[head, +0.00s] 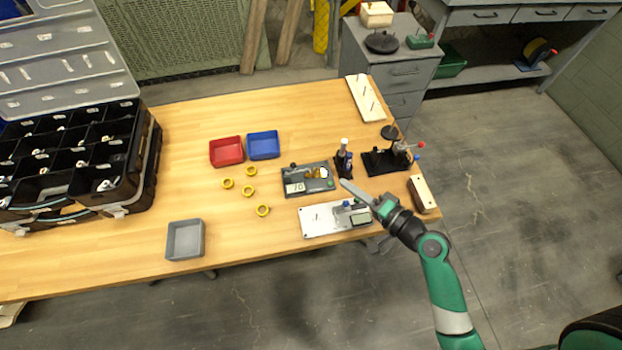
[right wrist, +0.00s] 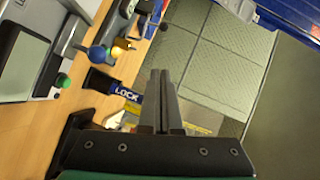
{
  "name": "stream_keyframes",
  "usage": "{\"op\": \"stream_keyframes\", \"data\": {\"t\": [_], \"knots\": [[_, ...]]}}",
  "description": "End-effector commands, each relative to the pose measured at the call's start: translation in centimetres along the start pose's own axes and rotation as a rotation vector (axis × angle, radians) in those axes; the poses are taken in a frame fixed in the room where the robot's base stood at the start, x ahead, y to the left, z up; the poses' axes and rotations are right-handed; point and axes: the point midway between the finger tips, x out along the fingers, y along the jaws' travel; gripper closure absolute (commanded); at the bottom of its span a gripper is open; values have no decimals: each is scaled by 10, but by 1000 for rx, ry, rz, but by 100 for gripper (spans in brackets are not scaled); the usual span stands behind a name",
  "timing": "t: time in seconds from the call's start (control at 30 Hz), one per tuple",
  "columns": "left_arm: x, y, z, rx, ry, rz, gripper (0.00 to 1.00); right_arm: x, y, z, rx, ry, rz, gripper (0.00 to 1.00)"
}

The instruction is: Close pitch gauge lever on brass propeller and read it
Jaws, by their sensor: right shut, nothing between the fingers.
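The brass propeller (head: 320,172) sits on a dark gauge base (head: 308,189) with a lit display (head: 295,188) in the middle right of the table. A silver plate (head: 318,219) with a small dark display and a blue knob (head: 346,204) lies just in front of it. I cannot tell the gauge lever's position. My right gripper (head: 344,183) is shut and empty, over the table between these two devices and the bottle behind. In the right wrist view its fingers (right wrist: 161,75) are together, right of a blue ball knob (right wrist: 97,54) and a brass-coloured part (right wrist: 122,45). My left gripper is out of view.
A dark bottle (head: 343,162), labelled LOCK in the right wrist view (right wrist: 117,91), stands close to my right gripper. A black stand (head: 384,161) is right of it. Red (head: 226,152), blue (head: 263,145) and grey (head: 185,240) trays and several yellow rings (head: 248,190) lie left.

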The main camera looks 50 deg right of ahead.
Motion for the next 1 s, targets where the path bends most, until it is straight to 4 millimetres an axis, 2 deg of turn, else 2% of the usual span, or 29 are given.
{"op": "stream_keyframes", "data": {"t": [0.17, 0.27, 0.7, 0.8, 1.0], "knots": [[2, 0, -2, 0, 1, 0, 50, 5, -3, 0, -2, -2, -1, 100], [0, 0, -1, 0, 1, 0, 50, 16, -3, 0, -4, -3, -2, 100], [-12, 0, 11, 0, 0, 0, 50, 107, -2, 4, -5, -5, -2, 100], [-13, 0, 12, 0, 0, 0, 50, 117, -3, 17, -5, -6, -3, 100], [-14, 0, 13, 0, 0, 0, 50, 128, -4, 27, -4, -2, -2, 100]]}}
